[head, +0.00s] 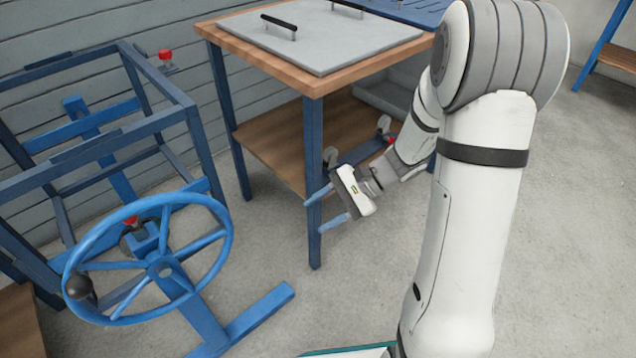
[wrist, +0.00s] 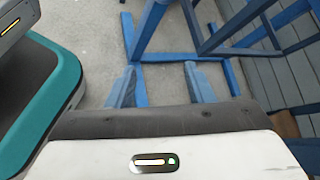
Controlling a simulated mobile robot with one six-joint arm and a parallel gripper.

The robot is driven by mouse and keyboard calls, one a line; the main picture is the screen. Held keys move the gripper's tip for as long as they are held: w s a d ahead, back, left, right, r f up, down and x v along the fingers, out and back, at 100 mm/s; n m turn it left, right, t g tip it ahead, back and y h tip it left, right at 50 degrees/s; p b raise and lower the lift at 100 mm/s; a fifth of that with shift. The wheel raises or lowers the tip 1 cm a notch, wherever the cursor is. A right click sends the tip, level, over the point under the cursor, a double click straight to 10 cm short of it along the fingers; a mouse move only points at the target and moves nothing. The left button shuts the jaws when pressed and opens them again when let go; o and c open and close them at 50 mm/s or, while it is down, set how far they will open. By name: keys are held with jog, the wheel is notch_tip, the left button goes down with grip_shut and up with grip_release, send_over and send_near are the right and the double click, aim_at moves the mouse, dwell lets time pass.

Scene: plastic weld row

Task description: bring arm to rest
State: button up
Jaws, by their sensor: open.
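My gripper (head: 318,212) is in front of the near leg of the wooden-topped table, below the tabletop, with its two blue-grey fingers pointing left in the head view. In the wrist view my gripper (wrist: 160,84) shows its fingers spread wide apart, with nothing but bare floor and blue frame bars behind them. It is open and empty. My white arm hangs down on the right of the head view and bends back to the gripper.
The table (head: 297,80) carries a grey plate (head: 330,42) with black handles. A blue handwheel (head: 160,267) on a blue stand (head: 260,312) is at left, beside a blue frame (head: 50,180). Concrete floor (head: 270,260) is clear between stand and table. Blue bars (wrist: 165,57) cross the wrist view.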

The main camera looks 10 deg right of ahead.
jog(key=s+d+r+n+t+h+p, duration=0.1)
jog(key=s+d+r+n+h+p, duration=0.2)
jog(key=r+p, duration=0.8)
jog(key=s+d+r+n+t+h+p, duration=0.1)
jog(key=s+d+r+n+h+p, duration=0.1)
jog(key=r+p, duration=0.9)
jog(key=s+d+r+n+t+h+p, duration=0.2)
jog(key=s+r+n+h+p, duration=0.3)
jog(key=r+p, duration=0.6)
notch_tip(320, 180, up, 11)
jog(key=s+d+h, duration=0.1)
jog(key=s, duration=0.1)
jog(key=shift+s+d+r, duration=0.2)
jog(key=shift+s+d, duration=0.15)
